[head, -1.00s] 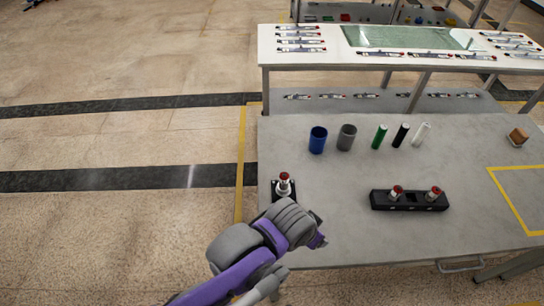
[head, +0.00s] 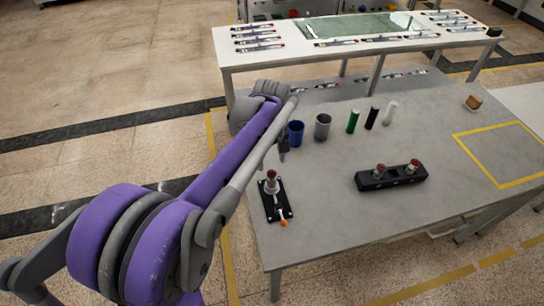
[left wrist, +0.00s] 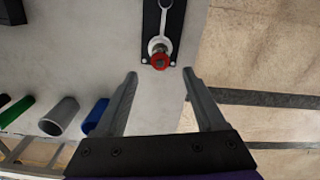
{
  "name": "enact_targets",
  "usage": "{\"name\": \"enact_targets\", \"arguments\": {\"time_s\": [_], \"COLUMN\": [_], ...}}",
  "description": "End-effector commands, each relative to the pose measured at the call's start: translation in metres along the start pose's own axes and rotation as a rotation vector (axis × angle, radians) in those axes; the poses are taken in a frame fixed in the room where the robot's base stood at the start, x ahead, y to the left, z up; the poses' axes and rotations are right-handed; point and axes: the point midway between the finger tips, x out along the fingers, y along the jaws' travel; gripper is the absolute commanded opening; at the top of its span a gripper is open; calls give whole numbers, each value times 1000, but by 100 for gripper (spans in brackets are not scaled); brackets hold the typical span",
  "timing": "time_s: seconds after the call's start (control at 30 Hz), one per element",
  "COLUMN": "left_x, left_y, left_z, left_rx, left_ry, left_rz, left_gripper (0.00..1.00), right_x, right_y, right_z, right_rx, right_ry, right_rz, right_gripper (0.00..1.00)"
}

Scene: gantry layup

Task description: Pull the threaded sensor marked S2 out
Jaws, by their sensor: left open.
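A red-topped sensor (head: 271,176) stands upright on a black plate (head: 285,203) at the table's left edge. Two more red-topped sensors, the left one (head: 380,170) and the right one (head: 413,165), stand in a black block (head: 392,180). No S2 marking is readable on any of them. My left gripper (head: 284,143) is above the table, beyond the plate and near the blue cup. In the left wrist view its jaws (left wrist: 160,88) are open and empty, with the plate's sensor (left wrist: 159,58) beyond the fingertips, roughly between them. My right gripper is out of view.
A blue cup (head: 296,133), a grey cup (head: 322,127) and green (head: 353,121), black (head: 372,117) and white (head: 391,112) cylinders stand behind. A white lever with an orange tip (head: 283,223) lies on the plate. The table's front middle is clear.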

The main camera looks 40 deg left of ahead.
Motion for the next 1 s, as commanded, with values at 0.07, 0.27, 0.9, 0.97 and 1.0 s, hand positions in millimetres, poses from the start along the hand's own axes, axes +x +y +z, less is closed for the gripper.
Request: {"name": "enact_targets", "arguments": {"time_s": [0.07,0.27,0.9,0.97,1.0], "left_x": [13,51,96,96,96], "left_y": [0,0,0,0,0], "left_z": [0,1,1,1,1], "left_rx": [2,3,4,4,4], "left_ry": [0,1,2,2,2], "left_rz": [0,1,2,1,1], "left_gripper": [72,72,72,72,65], "right_x": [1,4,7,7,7], "right_y": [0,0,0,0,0], "right_z": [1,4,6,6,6], "right_rx": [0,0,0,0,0], "right_ry": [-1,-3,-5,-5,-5], "right_rz": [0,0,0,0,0], "right_gripper": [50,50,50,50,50]}}
